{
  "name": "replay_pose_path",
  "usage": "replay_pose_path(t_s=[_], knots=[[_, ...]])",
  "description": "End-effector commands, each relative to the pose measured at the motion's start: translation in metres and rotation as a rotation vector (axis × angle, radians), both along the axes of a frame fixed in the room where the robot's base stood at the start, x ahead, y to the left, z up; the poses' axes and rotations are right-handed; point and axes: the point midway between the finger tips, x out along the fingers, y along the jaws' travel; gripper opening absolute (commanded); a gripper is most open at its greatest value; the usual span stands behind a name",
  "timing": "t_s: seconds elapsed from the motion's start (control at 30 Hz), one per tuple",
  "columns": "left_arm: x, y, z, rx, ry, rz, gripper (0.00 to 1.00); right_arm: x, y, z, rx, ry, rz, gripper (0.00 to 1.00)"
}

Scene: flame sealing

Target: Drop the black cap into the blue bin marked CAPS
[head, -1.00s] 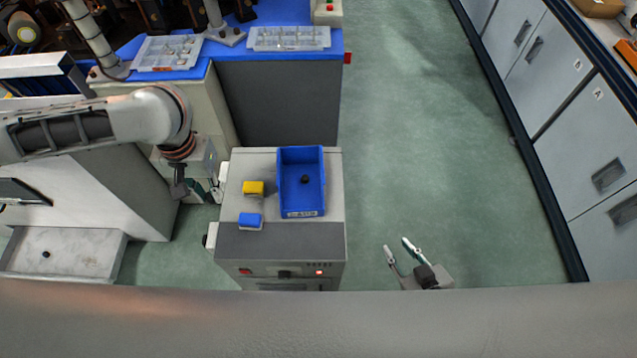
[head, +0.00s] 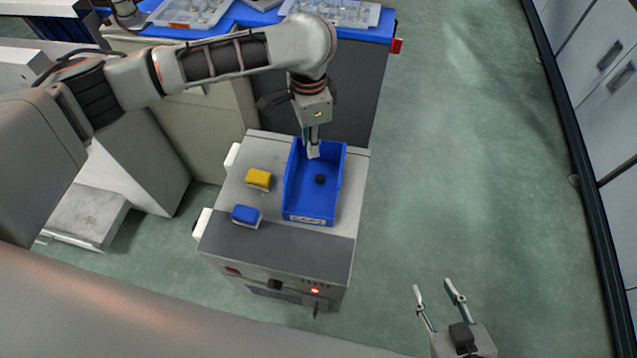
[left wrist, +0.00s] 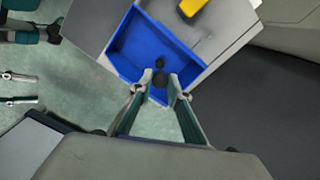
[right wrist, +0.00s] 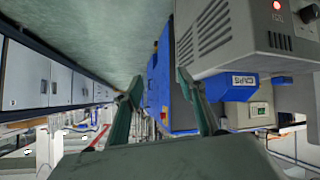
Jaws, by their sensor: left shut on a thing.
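The blue bin (head: 309,217) stands on a grey cabinet, with its white label on the near face; the label also shows in the right wrist view (right wrist: 244,80), reading CAPS. My left gripper (head: 313,155) points down over the bin's far end. In the left wrist view it is shut on a black cap (left wrist: 160,80), held between its fingertips; the head view hides this cap. My right gripper (head: 434,287) is open and empty, right of the cabinet.
A yellow block (head: 259,179) and a blue block (head: 246,215) sit on the grey cabinet (head: 280,247) left of the bin. A blue-topped bench (head: 375,27) with clear trays stands behind. Green floor on the right is open up to the drawer cabinets (head: 612,95).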

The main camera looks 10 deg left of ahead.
Motion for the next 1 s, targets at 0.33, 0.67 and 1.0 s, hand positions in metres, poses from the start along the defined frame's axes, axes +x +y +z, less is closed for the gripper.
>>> replay_pose_path(t_s=[0.33,0.67,1.0], knots=[[-0.003,0.001,-0.046,0.0,0.016,-0.002,0.07,0.001,0.019,-0.006,0.058,-0.003,0.01,0.4],[-0.001,0.001,-0.06,0.0,0.004,0.0,0.07,0.012,0.041,0.01,0.141,-0.043,0.003,0.4],[0.001,0.001,-0.056,0.0,-0.004,0.001,0.07,0.015,0.043,0.016,0.151,-0.056,0.002,0.4]])
